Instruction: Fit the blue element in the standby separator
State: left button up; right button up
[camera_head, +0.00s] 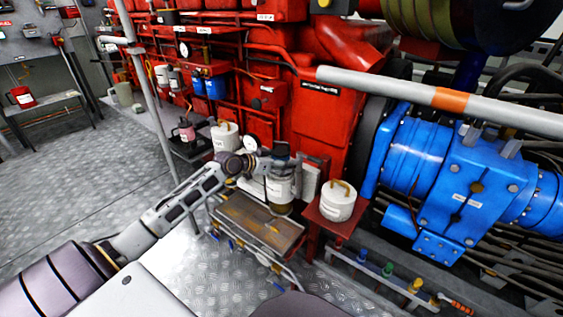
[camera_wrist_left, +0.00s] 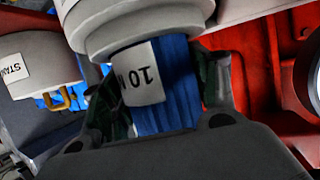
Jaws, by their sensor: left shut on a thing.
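My left gripper (camera_head: 281,158) is shut on the blue element (camera_wrist_left: 172,88), which has a white tag reading "10" and a cut-off letter. In the left wrist view the fingers (camera_wrist_left: 160,100) lie on both sides of it. A pale round housing (camera_wrist_left: 135,22) meets the element's far end; I cannot tell whether the element is inside it. In the head view a white labelled bowl (camera_head: 281,188) is just below the gripper, and the element is not clear there. In the left wrist view a white part (camera_wrist_left: 38,62) labelled "STAN", cut off, is at left. My right gripper is not in view.
A white pot with a brown handle (camera_head: 338,201) stands on a red stand to the right. Another white lidded pot (camera_head: 225,136) is behind my wrist. A brown-topped tray (camera_head: 258,222) lies in front. A grey rail (camera_head: 385,87) crosses before the blue machine (camera_head: 470,185).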

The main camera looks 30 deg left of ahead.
pick_arm(q)
jog(key=shift+f, duration=0.3)
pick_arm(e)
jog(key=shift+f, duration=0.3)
pick_arm(q)
jog(key=o, duration=1.1)
jog(key=shift+d+f, duration=0.1)
jog(key=shift+f, duration=0.05)
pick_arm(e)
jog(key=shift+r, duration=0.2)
